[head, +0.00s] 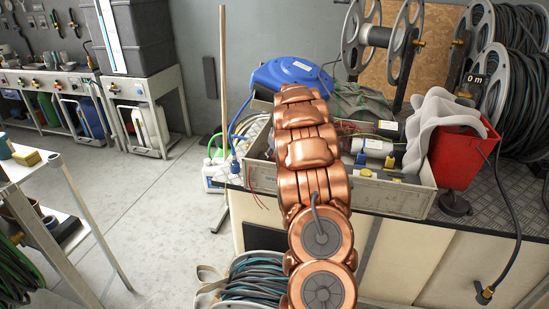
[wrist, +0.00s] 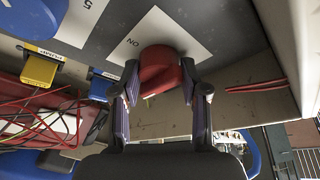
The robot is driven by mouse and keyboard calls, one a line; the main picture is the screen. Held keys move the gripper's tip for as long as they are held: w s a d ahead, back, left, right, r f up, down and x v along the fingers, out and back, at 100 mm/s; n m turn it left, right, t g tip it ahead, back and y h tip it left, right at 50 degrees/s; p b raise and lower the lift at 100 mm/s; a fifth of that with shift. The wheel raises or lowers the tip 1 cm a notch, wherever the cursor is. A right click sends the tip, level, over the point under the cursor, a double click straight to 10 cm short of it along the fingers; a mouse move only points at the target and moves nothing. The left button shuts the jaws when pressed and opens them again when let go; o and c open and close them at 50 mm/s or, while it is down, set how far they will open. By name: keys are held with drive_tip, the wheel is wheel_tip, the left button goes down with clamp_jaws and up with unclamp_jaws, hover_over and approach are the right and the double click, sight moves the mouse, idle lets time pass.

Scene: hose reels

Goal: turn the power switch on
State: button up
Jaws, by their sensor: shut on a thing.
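The power switch (wrist: 160,62) is a rounded red knob in the upper middle of the wrist view. The knob's underside between the fingers is partly hidden. In the head view, my copper arm hides the gripper and the switch.
A yellow connector (wrist: 40,70) and red and green wires (wrist: 40,115) are close at left in the wrist view. In the head view, an open crate (head: 400,196) of parts, a blue reel (head: 290,72) and a red bin (head: 457,152) crowd the bench around my arm.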

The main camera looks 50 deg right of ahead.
drive_tip(key=shift+r+m+p, duration=0.2)
drive_tip(key=shift+m+p, duration=0.25)
drive_tip(key=shift+m, duration=0.05)
drive_tip(key=shift+m+g+h+p, duration=0.3)
drive_tip(key=shift+m+h+p, duration=0.35)
drive_tip(key=shift+m, duration=0.55)
drive_tip(key=m, duration=0.2)
drive_tip(key=m+g+h, duration=0.1)
drive_tip(key=m, duration=0.1)
drive_tip(key=shift+w+f, duration=0.1)
drive_tip(key=shift+f, duration=0.15)
drive_tip(key=shift+m+g+h+b, duration=0.25)
drive_tip(key=shift+m+g+b, duration=0.35)
drive_tip(key=shift+m+b, duration=0.7)
drive_tip(key=shift+m, duration=0.3)
drive_tip(key=shift+m+g+b, duration=0.6)
drive_tip(key=shift+m+b, duration=0.6)
drive_tip(key=shift+m, duration=0.1)
drive_tip(key=shift+f+m+g+b, duration=0.1)
drive_tip(key=shift+m+g+b, duration=0.4)
drive_tip(key=shift+m+b, duration=0.55)
drive_tip(key=shift+f+m+g+b, duration=0.1)
drive_tip(key=shift+m+g+b, duration=0.5)
drive_tip(key=shift+m, duration=0.75)
idle(0.4)
